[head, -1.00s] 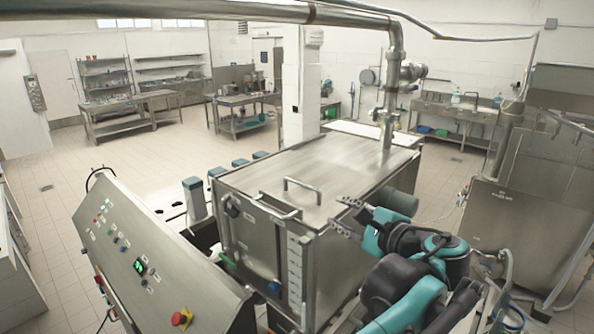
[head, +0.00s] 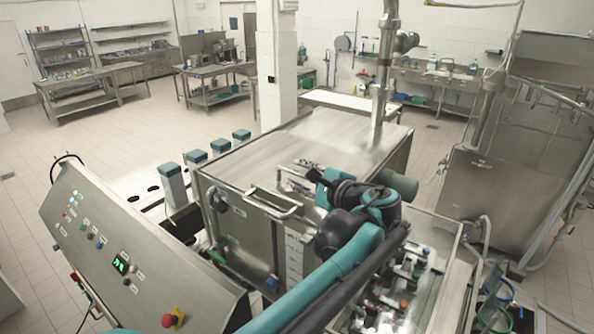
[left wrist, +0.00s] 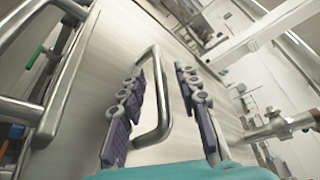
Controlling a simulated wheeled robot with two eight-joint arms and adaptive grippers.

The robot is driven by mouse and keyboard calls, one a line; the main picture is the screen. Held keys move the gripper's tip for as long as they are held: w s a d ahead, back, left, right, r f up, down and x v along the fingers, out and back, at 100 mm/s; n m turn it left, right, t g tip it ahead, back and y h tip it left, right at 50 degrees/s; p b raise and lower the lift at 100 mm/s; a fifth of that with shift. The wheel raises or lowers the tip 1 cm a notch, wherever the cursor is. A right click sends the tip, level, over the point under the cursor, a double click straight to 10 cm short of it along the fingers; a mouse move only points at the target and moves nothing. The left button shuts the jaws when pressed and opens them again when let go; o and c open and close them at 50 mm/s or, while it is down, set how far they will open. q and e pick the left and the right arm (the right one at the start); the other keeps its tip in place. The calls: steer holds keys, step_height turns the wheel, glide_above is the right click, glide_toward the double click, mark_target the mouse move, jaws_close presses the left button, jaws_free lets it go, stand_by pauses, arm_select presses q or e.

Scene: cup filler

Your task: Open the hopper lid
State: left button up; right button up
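The hopper lid (head: 262,150) is a flat brushed-steel plate lying shut on the steel hopper box. Its U-shaped bar handle (left wrist: 152,97) shows in the left wrist view; in the head view my gripper mostly covers it. My left gripper (head: 296,176) is over the near part of the lid. In the left wrist view my left gripper (left wrist: 162,108) has its two dark padded fingers spread, one on each side of the handle, with visible gaps. Whether it touches the lid is unclear. My right gripper is in neither view.
A second bar handle (head: 272,208) sits at the hopper's front edge. The control panel (head: 125,255) with a red button stands at left. A vertical pipe (head: 384,75) rises behind the lid. Teal-topped cups (head: 172,184) stand at left, and a valve block (head: 400,285) at right.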

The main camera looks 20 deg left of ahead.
arm_select(q)
steer(key=shift+w+a+f, duration=0.2)
steer(key=shift+w+a, duration=0.25)
steer(key=shift+a, duration=0.1)
steer(key=shift+s+d+r, duration=0.1)
steer(key=shift+s+d, duration=0.1)
steer(key=shift+d, duration=0.05)
steer(key=shift+c, duration=0.3)
steer(key=shift+a, duration=0.1)
jaws_close()
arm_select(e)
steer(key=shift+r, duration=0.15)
arm_select(q)
steer(key=shift+w, duration=0.15)
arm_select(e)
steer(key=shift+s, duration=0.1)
